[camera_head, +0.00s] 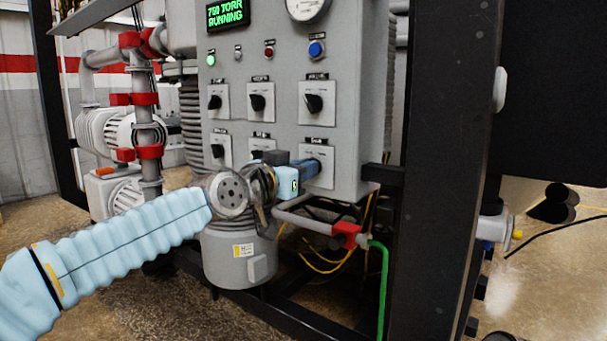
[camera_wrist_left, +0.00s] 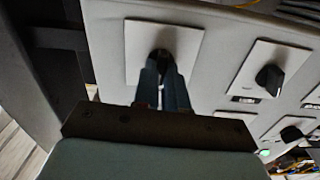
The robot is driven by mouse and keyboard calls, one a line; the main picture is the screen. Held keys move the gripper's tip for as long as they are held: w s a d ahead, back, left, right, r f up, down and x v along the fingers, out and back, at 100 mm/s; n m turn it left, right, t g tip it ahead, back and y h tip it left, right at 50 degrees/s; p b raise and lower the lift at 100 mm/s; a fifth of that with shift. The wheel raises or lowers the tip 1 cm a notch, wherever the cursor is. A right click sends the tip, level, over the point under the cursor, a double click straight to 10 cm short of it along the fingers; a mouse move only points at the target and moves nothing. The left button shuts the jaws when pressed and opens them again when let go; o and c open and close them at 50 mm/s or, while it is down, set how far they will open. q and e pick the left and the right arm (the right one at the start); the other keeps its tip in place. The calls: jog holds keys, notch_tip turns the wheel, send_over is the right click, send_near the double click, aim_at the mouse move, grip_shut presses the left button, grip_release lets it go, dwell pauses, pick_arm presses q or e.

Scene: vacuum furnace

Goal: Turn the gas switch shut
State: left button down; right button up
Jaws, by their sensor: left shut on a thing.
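The gas switch, as far as I can tell, is the lower right one on the grey control panel; its label is too small to read surely. Its white plate (camera_head: 326,155) shows behind my left gripper (camera_head: 310,167), which reaches in from the left. In the left wrist view the black knob (camera_wrist_left: 160,56) stands in the middle of its white plate (camera_wrist_left: 187,44). The two dark blue fingers of my left gripper (camera_wrist_left: 163,74) are shut on this knob. The fingers hide much of the knob, so its exact angle is unclear. My right gripper is not in view.
The grey panel (camera_head: 283,92) holds several other black rotary switches, including one directly above (camera_head: 314,103). A green display reads "750 TORR RUNNING" (camera_head: 227,13). A black frame post (camera_head: 447,150) stands to the right.

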pick_arm(q)
jog(key=shift+a+n, duration=0.1)
jog(key=shift+n, duration=3.1)
jog(key=c, duration=1.2)
grip_release()
